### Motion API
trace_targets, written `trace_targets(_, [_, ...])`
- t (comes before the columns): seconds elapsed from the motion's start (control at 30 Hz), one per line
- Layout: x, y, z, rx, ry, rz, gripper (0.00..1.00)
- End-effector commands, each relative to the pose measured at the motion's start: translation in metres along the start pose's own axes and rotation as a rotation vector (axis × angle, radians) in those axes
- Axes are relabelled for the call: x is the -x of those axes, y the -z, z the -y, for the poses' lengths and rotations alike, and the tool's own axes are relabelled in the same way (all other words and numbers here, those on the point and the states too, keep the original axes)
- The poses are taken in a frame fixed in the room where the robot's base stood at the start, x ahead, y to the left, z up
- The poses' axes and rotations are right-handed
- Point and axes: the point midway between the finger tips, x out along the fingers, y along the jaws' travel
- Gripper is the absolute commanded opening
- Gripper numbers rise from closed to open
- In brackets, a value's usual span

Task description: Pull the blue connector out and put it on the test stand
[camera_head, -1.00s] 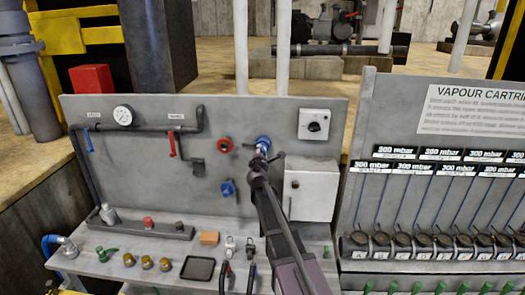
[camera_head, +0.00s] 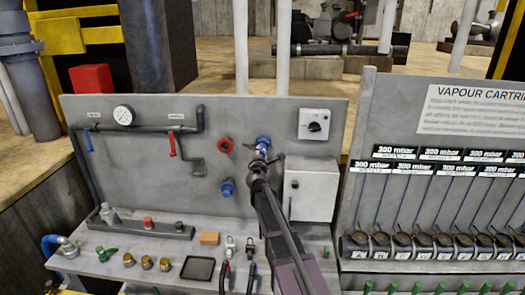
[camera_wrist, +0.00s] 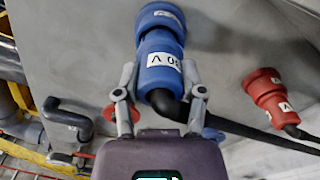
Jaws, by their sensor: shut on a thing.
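The blue connector (camera_head: 263,144) is at the upper middle of the grey wall panel. In the wrist view the blue connector (camera_wrist: 162,64), with a white voltage label and a black cable, points into a blue collar at the panel. No gap shows between connector and collar. My gripper (camera_head: 261,160) reaches up to it from the front. In the wrist view my gripper (camera_wrist: 160,82) has one finger on each side of the connector's cable end and is shut on it. I cannot tell which surface is the test stand.
A red connector (camera_head: 224,145) and a lower blue connector (camera_head: 227,187) are left of my gripper. A grey box (camera_head: 311,189) is close on its right. The bench (camera_head: 110,262) below holds a black tray (camera_head: 197,268), an orange block (camera_head: 209,238) and several small fittings.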

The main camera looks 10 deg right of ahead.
Motion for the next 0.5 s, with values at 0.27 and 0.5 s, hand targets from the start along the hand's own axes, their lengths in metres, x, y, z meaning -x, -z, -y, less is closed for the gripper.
trace_targets(0.27, [0.009, 0.000, 0.000, 0.001, 0.000, 0.001, 0.00])
trace_targets(0.5, [0.015, -0.001, 0.000, 0.001, 0.000, 0.001, 0.00])
